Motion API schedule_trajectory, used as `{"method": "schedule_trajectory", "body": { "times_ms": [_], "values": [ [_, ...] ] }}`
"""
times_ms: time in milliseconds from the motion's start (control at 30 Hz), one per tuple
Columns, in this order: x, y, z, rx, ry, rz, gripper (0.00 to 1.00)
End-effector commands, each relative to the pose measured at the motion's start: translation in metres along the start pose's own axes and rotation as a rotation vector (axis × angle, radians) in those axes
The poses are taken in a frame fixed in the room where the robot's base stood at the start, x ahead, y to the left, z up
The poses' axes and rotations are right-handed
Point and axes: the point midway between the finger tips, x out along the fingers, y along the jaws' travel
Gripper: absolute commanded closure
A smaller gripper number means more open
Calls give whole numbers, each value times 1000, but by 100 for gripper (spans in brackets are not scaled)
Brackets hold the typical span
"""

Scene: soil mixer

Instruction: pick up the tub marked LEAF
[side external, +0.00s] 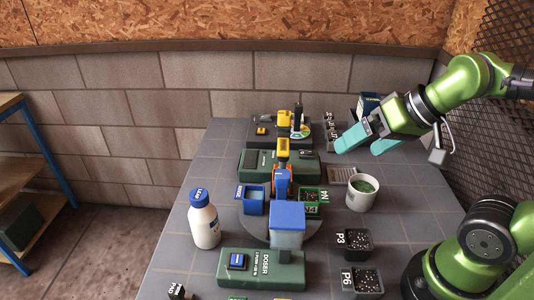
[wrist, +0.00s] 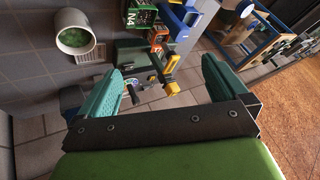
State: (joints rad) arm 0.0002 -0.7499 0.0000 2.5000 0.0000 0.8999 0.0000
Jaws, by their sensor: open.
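The same white tub is at the top left of the wrist view (wrist: 88,22). My gripper (side external: 364,143) is open with teal fingers, above the table's right side and behind the white tub, apart from it. In the wrist view nothing is held between the fingers (wrist: 168,84).
A white bottle with a blue cap (side external: 204,222) stands at the table's left. A blue-lidded container (side external: 288,226) and a green doser (side external: 262,270) are at the front middle. Black pots P3 (side external: 354,243) and P6 (side external: 362,281) stand in front of the white tub.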

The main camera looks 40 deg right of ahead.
Motion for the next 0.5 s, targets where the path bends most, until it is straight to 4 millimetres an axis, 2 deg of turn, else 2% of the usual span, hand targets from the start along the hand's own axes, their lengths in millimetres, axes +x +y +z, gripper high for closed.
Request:
{"method": "schedule_trajectory", "body": {
  "times_ms": [167, 333, 500],
  "values": [
    [14, 21, -8, 68, -42, 66, 0],
    [38, 76, -24, 45, -191, 214, 0],
    [52, 131, -31, -138, -390, 288, 0]
  ]
}}
